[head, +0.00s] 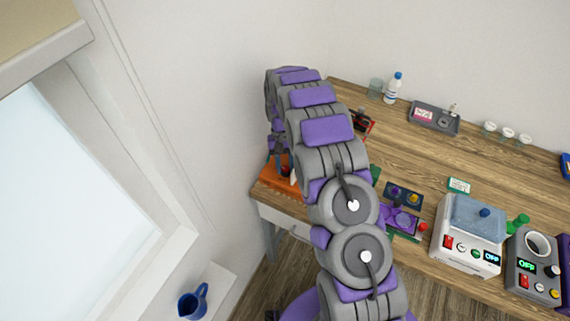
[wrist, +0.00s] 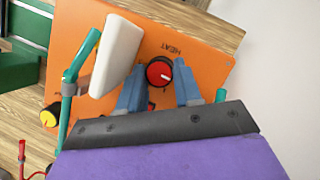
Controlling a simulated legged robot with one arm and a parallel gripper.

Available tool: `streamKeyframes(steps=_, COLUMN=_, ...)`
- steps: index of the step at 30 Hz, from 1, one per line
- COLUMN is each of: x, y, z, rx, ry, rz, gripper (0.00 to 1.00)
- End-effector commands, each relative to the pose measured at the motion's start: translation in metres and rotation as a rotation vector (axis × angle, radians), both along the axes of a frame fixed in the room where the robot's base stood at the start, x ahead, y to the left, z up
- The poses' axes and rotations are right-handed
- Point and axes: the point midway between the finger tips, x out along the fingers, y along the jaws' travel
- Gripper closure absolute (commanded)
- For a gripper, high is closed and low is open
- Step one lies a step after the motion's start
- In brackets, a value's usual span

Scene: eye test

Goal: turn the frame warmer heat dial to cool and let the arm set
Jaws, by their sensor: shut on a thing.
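The frame warmer is an orange box with a HEAT label (wrist: 172,49) in the wrist view; its orange side (head: 273,179) shows at the table's left corner in the head view. The heat dial (wrist: 159,72) is a red knob with a black rim. My gripper (wrist: 160,77) has its blue-grey fingers on either side of the dial and is shut on it. The dial's pointer setting is too small to read. Left of the fingers, a pale block (wrist: 116,55) stands over the warmer beside a teal rod (wrist: 82,55). In the head view my arm hides most of this.
A yellow knob (wrist: 49,116) is at lower left in the wrist view, with a green object (wrist: 20,70) beyond. On the wooden table (head: 430,155) are a white device (head: 470,235) with a blue lid, a grey device (head: 534,262), a grey tray (head: 434,118) and a bottle (head: 393,88).

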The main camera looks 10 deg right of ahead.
Motion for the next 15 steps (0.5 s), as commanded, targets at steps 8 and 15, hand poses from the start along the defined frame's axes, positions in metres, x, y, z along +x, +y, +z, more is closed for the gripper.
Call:
streamKeyframes(steps=8, x=0.0019, y=0.0002, z=0.0006, rx=0.0, ry=-0.007, rz=0.003, gripper=0.96)
streamKeyframes(steps=15, x=0.0016, y=0.0002, z=0.0006, rx=0.0, ry=-0.006, rz=0.003, gripper=0.54)
